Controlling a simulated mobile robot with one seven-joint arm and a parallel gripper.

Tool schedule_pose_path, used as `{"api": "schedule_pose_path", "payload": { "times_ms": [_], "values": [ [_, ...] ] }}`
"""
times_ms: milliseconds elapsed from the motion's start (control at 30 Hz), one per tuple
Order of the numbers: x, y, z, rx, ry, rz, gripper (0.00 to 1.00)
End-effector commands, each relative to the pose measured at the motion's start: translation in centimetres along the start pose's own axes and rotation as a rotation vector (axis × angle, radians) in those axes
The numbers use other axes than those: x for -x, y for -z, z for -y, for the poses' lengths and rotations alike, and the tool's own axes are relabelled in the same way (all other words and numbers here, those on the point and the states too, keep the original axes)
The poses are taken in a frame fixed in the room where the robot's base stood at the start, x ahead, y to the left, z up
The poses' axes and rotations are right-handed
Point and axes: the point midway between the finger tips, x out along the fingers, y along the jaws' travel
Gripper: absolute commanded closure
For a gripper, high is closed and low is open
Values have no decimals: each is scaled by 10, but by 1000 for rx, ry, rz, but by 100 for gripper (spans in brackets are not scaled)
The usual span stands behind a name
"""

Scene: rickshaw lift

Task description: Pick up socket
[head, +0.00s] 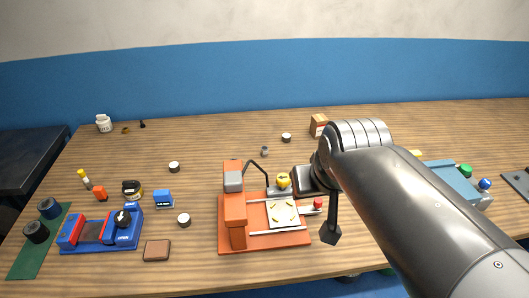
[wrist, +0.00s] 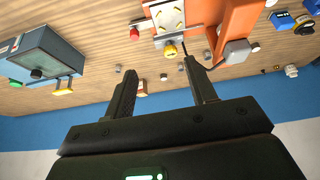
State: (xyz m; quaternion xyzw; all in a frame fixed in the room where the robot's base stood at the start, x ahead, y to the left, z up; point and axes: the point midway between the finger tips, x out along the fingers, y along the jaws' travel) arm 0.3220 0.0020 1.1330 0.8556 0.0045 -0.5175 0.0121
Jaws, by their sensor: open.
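A small grey cylinder (head: 265,151) that looks like the socket stands upright on the wooden table, behind the orange machine, in the head view. In the head view my arm reaches in from the right, and the dark gripper hangs over the right side of the orange machine.
The orange machine (head: 264,242) with a white plate, yellow knob and bent black rod stands mid-table. A white-topped round container (head: 286,138) and an orange-white box (head: 319,125) stand behind it. A blue-grey device (wrist: 45,55) lies to its right. The back-left table is mostly clear.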

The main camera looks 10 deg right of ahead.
Motion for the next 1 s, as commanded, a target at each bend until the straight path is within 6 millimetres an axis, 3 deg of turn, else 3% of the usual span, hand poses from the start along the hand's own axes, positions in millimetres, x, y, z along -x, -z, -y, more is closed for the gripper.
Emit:
{"api": "schedule_pose_path", "payload": {
  "times_ms": [267, 467, 767, 1000],
  "values": [
    [-31, 84, 4, 63, 0, 29, 49],
    [-68, 140, 7, 107, 12, 46, 49],
    [-144, 212, 12, 164, 43, 67, 49],
    [-220, 257, 15, 197, 79, 81, 49]
  ]
}}
